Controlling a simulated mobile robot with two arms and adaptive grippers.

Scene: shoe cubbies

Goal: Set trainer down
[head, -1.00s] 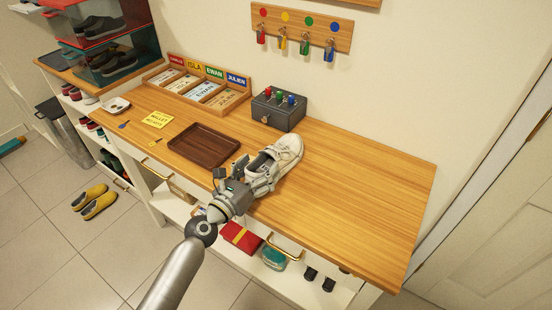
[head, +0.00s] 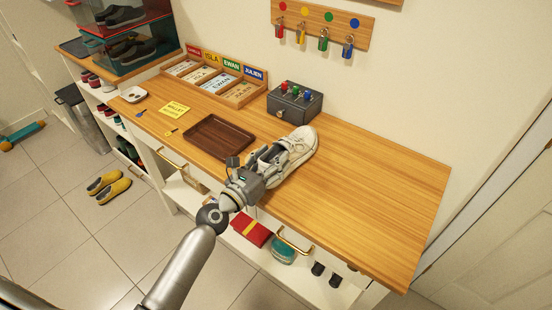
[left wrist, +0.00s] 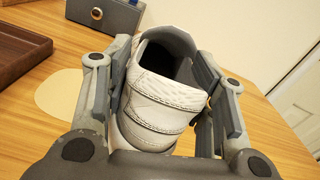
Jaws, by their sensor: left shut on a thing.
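The white trainer (head: 298,146) is at the front middle of the wooden counter (head: 370,190), toe pointing to the back right. In the left wrist view its heel (left wrist: 150,100) faces me, with the dark opening upward. My left gripper (head: 262,170) is shut on the trainer, one finger on each side of the heel. The trainer is on or just above the counter top; I cannot tell if its sole touches. My right gripper is not in view.
A dark wooden tray (head: 219,136) lies left of the trainer. A grey box (head: 294,103) with coloured knobs stands behind it. Name-labelled slots (head: 215,80) and a yellow note (head: 174,108) are farther left. The counter's right side is clear. Yellow shoes (head: 109,185) stand on the floor.

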